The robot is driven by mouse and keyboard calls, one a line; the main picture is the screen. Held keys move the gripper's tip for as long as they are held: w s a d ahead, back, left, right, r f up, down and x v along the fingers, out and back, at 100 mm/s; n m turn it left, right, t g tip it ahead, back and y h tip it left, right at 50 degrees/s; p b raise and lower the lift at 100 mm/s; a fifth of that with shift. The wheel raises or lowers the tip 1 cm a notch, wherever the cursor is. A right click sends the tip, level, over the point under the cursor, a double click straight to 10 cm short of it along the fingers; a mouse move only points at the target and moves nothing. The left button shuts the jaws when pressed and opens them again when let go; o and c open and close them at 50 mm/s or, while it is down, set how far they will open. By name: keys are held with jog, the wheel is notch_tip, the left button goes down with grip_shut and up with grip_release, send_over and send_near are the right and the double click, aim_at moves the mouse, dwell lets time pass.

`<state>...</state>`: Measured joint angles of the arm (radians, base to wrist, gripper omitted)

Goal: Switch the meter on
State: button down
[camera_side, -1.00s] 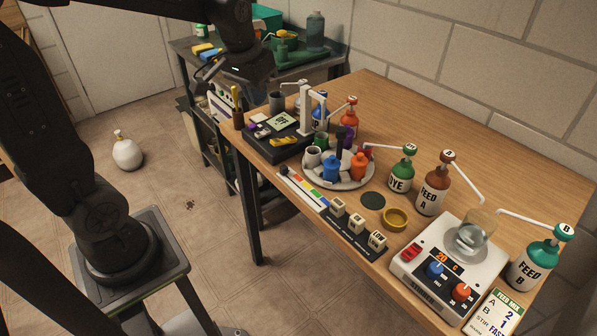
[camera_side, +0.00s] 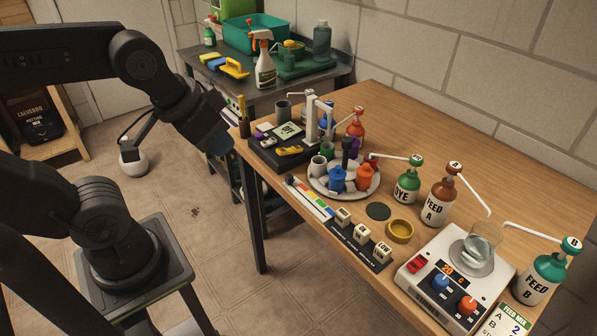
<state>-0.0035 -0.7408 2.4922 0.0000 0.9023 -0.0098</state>
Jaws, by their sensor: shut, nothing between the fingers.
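The meter is a black box (camera_side: 259,156) at the far left end of the wooden bench. Its small pale display (camera_side: 288,131) carries dark letters that seem to read OFF. A yellow piece and small pale and purple pieces lie on its top, and a white post stands at its right side. I cannot make out which part is the switch. My gripper (camera_side: 220,143) is shut and empty. It points down and right, left of the meter and apart from it, near the bench's end. Its fingertips are dark and hard to make out.
A round tray (camera_side: 322,187) with coloured pots stands right of the meter. Labelled pump bottles, including DYE (camera_side: 407,188), stand behind. A stirrer (camera_side: 405,272) and cubes (camera_side: 362,233) are nearer. A spray bottle (camera_side: 265,70) stands on the back table.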

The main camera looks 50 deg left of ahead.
jog(key=w+a+r+n+g, duration=0.2)
jog(key=w+a+n, duration=0.3)
jog(key=w, duration=0.4)
jog(key=n+g, duration=0.4)
jog(key=n, duration=0.9)
send_over(272, 139)
notch_tip(272, 139, down, 9)
jog(key=shift+r, duration=0.15)
jog(key=shift+d, duration=0.1)
notch_tip(272, 139, down, 14)
jog(key=shift+f, duration=0.1)
